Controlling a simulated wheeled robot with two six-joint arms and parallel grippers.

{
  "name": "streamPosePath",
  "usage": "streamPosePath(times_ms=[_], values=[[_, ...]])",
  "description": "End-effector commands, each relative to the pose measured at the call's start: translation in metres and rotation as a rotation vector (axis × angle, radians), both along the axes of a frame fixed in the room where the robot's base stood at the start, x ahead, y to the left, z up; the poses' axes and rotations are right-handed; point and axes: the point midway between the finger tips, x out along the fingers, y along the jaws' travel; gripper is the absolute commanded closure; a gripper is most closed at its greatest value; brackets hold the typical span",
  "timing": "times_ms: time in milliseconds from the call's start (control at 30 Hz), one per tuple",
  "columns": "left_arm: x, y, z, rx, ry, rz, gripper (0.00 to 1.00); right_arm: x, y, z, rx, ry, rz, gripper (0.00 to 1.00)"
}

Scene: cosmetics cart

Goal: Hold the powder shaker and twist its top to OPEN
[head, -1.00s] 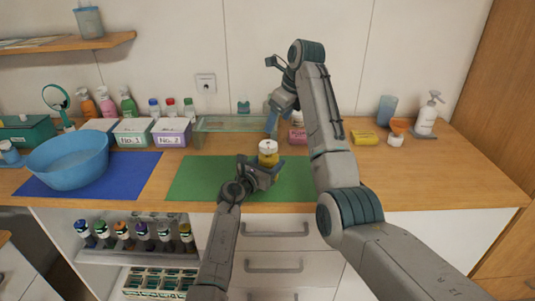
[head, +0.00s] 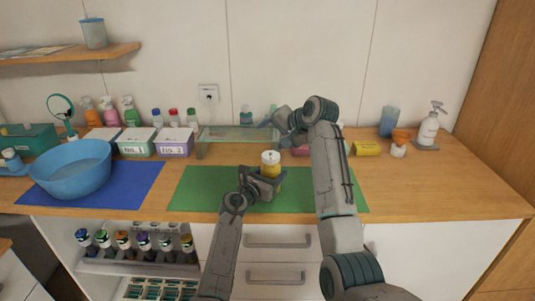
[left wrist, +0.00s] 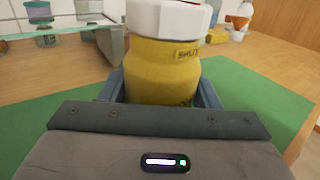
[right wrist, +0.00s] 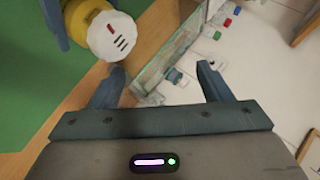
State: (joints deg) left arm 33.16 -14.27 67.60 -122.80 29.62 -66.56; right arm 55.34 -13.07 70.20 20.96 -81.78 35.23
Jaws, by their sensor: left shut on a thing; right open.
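The powder shaker (head: 270,172) has a yellow body and a white top. It is upright over the green mat. My left gripper (head: 262,186) is shut around its body, and the wrist view shows the yellow body (left wrist: 163,68) between the jaws under the white top (left wrist: 172,18). The word "SHUT" shows on the body just below the top. My right gripper (right wrist: 158,86) is open and empty. The white top (right wrist: 112,37), with dark slots and a red mark, is up and left of its jaws, apart from them. In the head view the right jaws are partly hidden near the glass shelf.
A glass shelf (head: 232,132) stands at the back, close behind the shaker. The green mat (head: 200,187) lies below. A blue bowl (head: 70,175) and labelled boxes stand left. A yellow packet (head: 367,148) and a pump bottle (head: 428,128) stand right. The right front counter is clear.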

Motion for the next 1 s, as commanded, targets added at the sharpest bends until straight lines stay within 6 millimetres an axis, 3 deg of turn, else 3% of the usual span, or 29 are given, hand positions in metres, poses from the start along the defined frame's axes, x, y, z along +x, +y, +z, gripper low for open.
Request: streamPosePath(times_ms=[367, 600, 800, 1000], values=[[0.000, 0.000, 0.000, 0.000, 0.000, 0.000, 0.68, -0.011, -0.005, -0.021, -0.261, -0.579, 0.302, 0.28], [0.000, 0.000, 0.000, 0.001, 0.001, 0.000, 0.68, -0.049, -0.023, -0.053, -0.387, -0.936, 0.315, 0.28], [0.000, 0.000, 0.000, 0.001, 0.001, 0.000, 0.68, -0.078, -0.040, -0.067, -0.453, -1.090, 0.259, 0.28], [0.000, 0.000, 0.000, 0.000, 0.000, 0.000, 0.68, -0.088, -0.046, -0.070, -0.486, -1.145, 0.232, 0.28]])
